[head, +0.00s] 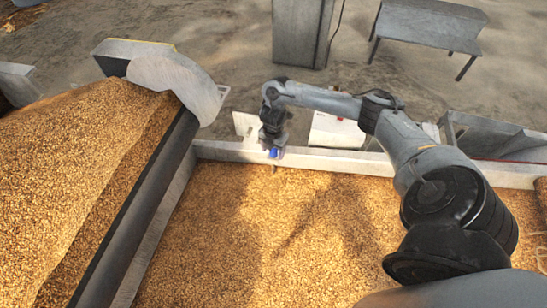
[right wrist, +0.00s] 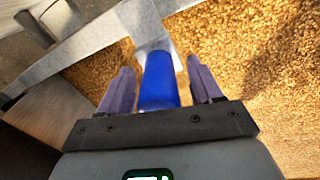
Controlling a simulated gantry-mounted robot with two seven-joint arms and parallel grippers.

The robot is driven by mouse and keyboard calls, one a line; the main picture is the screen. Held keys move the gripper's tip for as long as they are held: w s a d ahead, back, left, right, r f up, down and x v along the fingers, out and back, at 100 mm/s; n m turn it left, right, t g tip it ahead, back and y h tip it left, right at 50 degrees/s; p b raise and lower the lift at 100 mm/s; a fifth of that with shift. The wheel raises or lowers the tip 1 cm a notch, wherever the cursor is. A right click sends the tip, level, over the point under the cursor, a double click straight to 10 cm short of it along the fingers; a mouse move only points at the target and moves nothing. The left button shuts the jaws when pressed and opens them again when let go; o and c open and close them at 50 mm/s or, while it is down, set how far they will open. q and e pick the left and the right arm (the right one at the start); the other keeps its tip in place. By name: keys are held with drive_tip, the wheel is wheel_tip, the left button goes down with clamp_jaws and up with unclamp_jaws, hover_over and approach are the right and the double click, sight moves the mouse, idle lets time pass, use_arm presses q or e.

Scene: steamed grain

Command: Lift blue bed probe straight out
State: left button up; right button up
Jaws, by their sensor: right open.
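The blue bed probe (head: 274,153) stands at the far edge of the grain bed, near the far wall; a short dark length shows below its blue part, meeting the grain. My right gripper (head: 271,147) is at the blue part, pointing down. In the right wrist view, the blue part of the probe (right wrist: 160,82) lies between the two purple fingers of my right gripper (right wrist: 162,74). The fingers are open, with a visible gap on each side of it. The probe's lower end is hidden. My left gripper is not in view.
The grain bed (head: 290,240) fills the near middle. A pale wall (head: 330,160) bounds it at the back. A dark-edged divider (head: 140,215) separates it from a higher grain heap (head: 75,150) at left. A grey post (head: 300,30) and a bench (head: 430,25) stand beyond.

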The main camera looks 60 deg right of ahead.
drive_tip(key=shift+c, duration=0.3)
drive_tip(key=c, duration=1.1)
clamp_jaws()
drive_tip(key=shift+r, duration=0.1)
drive_tip(key=shift+r+p, duration=0.45)
wheel_tip(320, 180, up, 27)
drive_tip(key=p, duration=1.7)
drive_tip(key=shift+p, duration=0.3)
drive_tip(key=shift+f, duration=0.1)
